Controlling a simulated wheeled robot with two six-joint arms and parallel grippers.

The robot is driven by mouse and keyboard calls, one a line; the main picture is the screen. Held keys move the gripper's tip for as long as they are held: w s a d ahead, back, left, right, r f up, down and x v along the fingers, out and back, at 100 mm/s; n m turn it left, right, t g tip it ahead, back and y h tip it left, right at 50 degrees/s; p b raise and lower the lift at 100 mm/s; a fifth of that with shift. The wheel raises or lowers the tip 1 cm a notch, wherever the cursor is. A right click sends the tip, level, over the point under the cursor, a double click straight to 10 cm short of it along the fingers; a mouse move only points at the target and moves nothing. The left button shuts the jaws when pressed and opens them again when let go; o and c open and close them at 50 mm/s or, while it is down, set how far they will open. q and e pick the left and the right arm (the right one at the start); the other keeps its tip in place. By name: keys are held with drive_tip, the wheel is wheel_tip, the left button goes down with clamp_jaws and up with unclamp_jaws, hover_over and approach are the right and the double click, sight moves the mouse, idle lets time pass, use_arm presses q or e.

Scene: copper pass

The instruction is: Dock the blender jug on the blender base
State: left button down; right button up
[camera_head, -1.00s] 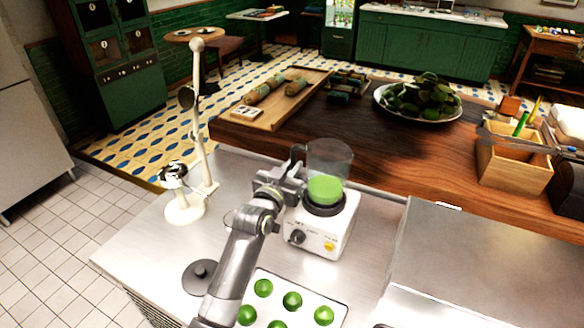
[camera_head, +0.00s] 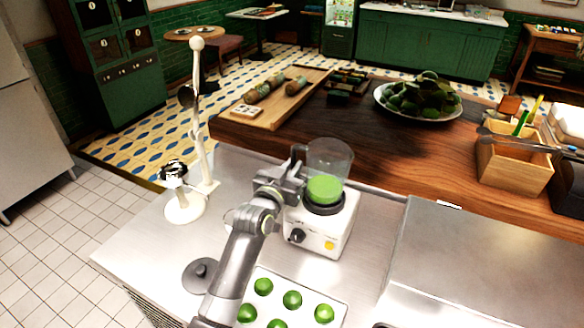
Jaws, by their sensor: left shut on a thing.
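The clear blender jug (camera_head: 328,168) with green liquid in its lower part stands upright at the top of the white blender base (camera_head: 318,238). The jug's dark bottom collar meets the top of the base; I cannot tell whether it is fully seated. The base has a dark knob and a yellow button on its front. My left gripper (camera_head: 293,178) is shut on the jug at its left side, where the handle is; the gripper partly hides the handle. My right gripper is not in view.
A white tray of green limes (camera_head: 292,299) lies in front of the base. A round dark lid (camera_head: 201,275) lies to the left on the steel counter. A white lever press (camera_head: 184,207) stands at the back left. A wooden counter is behind.

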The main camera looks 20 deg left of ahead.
use_arm(q)
drive_tip(key=shift+f+b, duration=0.3)
drive_tip(key=shift+f, duration=0.1)
drive_tip(key=c, duration=1.7)
unclamp_jaws()
drive_tip(key=shift+s+a+f+p, duration=0.1)
drive_tip(key=shift+s+a+p, duration=0.15)
drive_tip(key=shift+s, duration=1.6)
drive_tip(key=shift+s+a+r+p, duration=0.1)
drive_tip(key=shift+s+a, duration=0.25)
drive_tip(key=shift+s, duration=1.45)
drive_tip(key=shift+s+a+f+p, duration=0.1)
drive_tip(key=shift+s+a+p, duration=0.15)
drive_tip(key=shift+s, duration=1.6)
